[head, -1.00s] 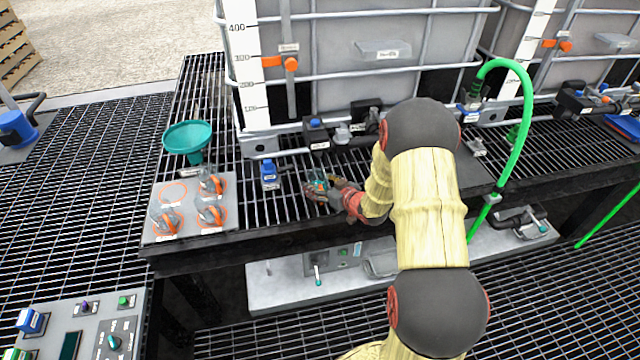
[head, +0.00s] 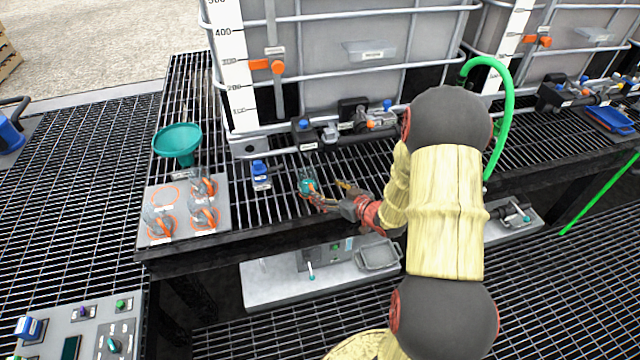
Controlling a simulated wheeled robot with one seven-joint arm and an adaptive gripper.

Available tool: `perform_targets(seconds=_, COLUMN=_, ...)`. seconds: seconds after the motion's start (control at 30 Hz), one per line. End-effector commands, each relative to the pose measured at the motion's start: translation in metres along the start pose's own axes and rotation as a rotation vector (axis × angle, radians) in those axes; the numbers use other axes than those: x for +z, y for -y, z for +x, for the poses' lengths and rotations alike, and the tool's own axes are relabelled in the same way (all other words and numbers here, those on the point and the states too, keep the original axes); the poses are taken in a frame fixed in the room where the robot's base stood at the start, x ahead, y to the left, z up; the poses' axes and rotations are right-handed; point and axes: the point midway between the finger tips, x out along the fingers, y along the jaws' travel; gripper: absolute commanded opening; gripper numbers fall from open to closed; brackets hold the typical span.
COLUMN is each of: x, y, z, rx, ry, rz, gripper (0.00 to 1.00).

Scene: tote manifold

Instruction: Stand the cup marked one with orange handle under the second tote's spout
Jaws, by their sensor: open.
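Three clear cups with orange handles stand on the grey plate (head: 222,222): a rear cup (head: 203,188), a front right cup (head: 204,219) and a front left cup (head: 159,228). Their markings are too small to read. My gripper (head: 328,194) is open, low over the grated bench. A small teal item (head: 306,186) is just left of its fingers; I cannot tell what it is or whether they touch. The near tote (head: 345,40) has a spout assembly (head: 360,122) at its foot. The right-hand tote (head: 565,60) has its own spout assembly (head: 590,92).
An empty orange ring (head: 165,197) is on the plate. A teal funnel (head: 177,142) stands behind it. A blue-capped bottle (head: 260,175) is between plate and gripper. A green hose (head: 508,100) arches before the right-hand tote. A blue tray (head: 609,121) lies at far right.

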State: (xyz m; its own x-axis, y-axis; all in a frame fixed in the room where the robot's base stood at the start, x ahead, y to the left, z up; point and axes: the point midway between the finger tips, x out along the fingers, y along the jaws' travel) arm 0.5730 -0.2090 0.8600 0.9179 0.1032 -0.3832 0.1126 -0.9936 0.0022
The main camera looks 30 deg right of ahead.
Motion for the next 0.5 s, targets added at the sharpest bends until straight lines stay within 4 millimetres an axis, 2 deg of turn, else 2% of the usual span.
perform_targets(seconds=0.17, x=-0.004, y=0.0, z=-0.011, rx=0.006, ry=0.006, rz=-0.009, gripper=0.68)
perform_targets(seconds=0.27, x=-0.022, y=-0.002, z=-0.013, rx=0.039, ry=0.04, rz=-0.045, gripper=0.68)
perform_targets(seconds=0.37, x=-0.056, y=-0.003, z=-0.019, rx=0.106, ry=0.107, rz=-0.096, gripper=0.68)
perform_targets(seconds=0.5, x=-0.11, y=0.008, z=-0.048, rx=0.219, ry=0.219, rz=-0.135, gripper=0.68)
